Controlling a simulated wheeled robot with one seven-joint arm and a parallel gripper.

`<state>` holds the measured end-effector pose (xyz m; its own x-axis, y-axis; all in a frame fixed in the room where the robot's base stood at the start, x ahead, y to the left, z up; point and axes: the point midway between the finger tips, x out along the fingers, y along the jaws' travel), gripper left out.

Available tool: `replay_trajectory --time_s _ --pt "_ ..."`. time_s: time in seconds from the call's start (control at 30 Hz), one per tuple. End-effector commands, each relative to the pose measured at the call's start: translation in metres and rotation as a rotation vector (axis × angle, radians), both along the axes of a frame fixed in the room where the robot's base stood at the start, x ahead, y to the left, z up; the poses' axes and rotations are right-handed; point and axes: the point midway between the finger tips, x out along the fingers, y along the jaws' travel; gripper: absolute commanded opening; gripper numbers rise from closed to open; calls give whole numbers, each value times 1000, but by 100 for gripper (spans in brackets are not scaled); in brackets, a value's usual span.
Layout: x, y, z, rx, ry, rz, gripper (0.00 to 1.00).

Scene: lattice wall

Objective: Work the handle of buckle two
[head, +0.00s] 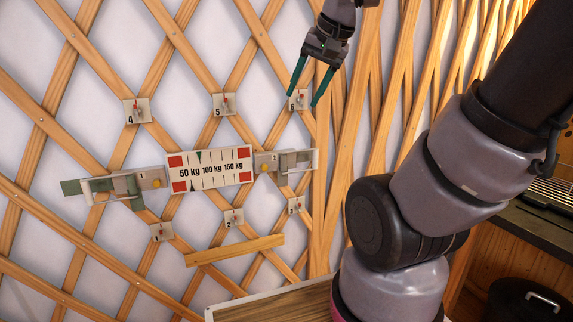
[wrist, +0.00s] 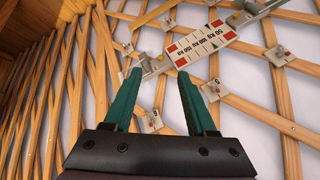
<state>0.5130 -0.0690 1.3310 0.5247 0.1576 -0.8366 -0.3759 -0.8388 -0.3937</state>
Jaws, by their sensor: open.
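A white and red scale plate (head: 210,168) marked 50, 100 and 150 kg hangs across the lattice. A grey buckle (head: 270,161) with a pale handle (head: 300,160) sits at its right end, and another buckle (head: 140,180) with a white handle (head: 92,190) at its left end. The buckle labels are too small to tell which is two. My gripper (head: 304,98) is open and empty, above the right buckle. In the wrist view, that buckle (wrist: 155,68) shows partly between and beyond the fingertips (wrist: 159,74).
Small numbered plates 4 (head: 137,110), 5 (head: 223,104) and 6 (head: 298,101) are on the lattice above; more plates (head: 233,218) lie below. A wooden strip (head: 235,250) crosses the lower lattice. A dark counter (head: 535,215) stands at right.

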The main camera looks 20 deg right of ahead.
Motion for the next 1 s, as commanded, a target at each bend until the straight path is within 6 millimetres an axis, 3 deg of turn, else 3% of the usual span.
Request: replay_trajectory --time_s 0.27,0.47,0.77,1.0 --pt "59 -23 -9 82 103 -158 57" --pt "129 -60 -37 183 222 -361 57" --pt "222 -139 -125 335 401 -696 57" --pt "268 -205 -226 449 536 -961 57"
